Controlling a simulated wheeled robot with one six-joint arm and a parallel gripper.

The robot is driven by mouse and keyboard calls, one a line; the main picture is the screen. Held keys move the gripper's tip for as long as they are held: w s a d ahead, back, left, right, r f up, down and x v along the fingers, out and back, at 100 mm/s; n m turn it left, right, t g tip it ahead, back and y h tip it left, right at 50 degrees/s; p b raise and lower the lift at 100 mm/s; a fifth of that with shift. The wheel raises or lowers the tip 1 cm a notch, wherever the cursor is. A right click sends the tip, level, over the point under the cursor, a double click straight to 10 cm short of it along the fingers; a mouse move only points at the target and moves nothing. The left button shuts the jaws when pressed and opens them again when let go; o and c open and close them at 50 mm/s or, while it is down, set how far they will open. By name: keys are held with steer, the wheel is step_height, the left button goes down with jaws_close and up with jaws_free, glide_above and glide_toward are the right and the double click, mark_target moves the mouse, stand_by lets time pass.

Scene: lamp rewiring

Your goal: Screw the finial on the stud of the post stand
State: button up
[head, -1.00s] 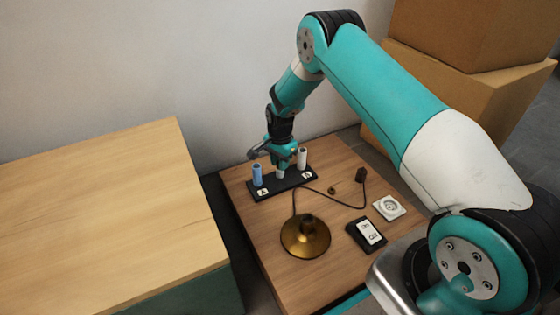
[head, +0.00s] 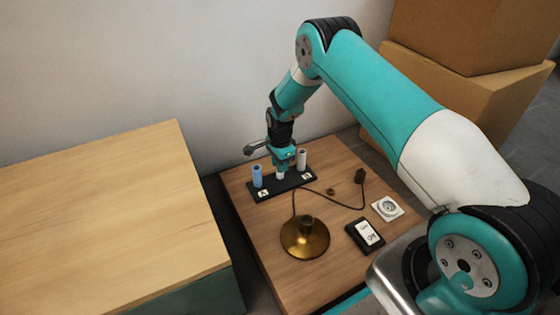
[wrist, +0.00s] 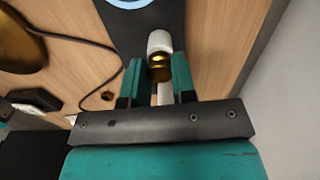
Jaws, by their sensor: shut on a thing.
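The post stand is a black base (head: 262,190) near the back left of the small wooden table. It carries a blue post (head: 257,176), a white post (head: 302,160) and a short white stud (head: 281,175) between them. My gripper (head: 283,168) points down over this middle stud. In the wrist view its teal fingers (wrist: 160,80) are shut on the brass finial (wrist: 160,69). The finial lines up with the white stud (wrist: 159,42) and appears to touch its end. How far it is threaded on cannot be seen. The fingers hide the finial in the head view.
A brass lamp base (head: 305,241) with a dark cord stands in front. A dark plug (head: 360,175), small brass piece (head: 331,190), white socket (head: 388,208) and black box (head: 366,235) lie to the right. A larger table (head: 100,215) is at left, cartons (head: 440,95) behind right.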

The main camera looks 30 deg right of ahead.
steer(key=m, duration=0.4)
steer(key=shift+p, duration=0.35)
steer(key=m, duration=0.2)
steer(key=shift+r+m+p, duration=0.1)
steer(key=shift+m+p, duration=0.2)
steer(key=shift+p, duration=0.1)
steer(key=m, duration=0.5)
steer(key=shift+m+p, duration=0.4)
steer(key=o, duration=1)
steer(key=shift+c, duration=0.2)
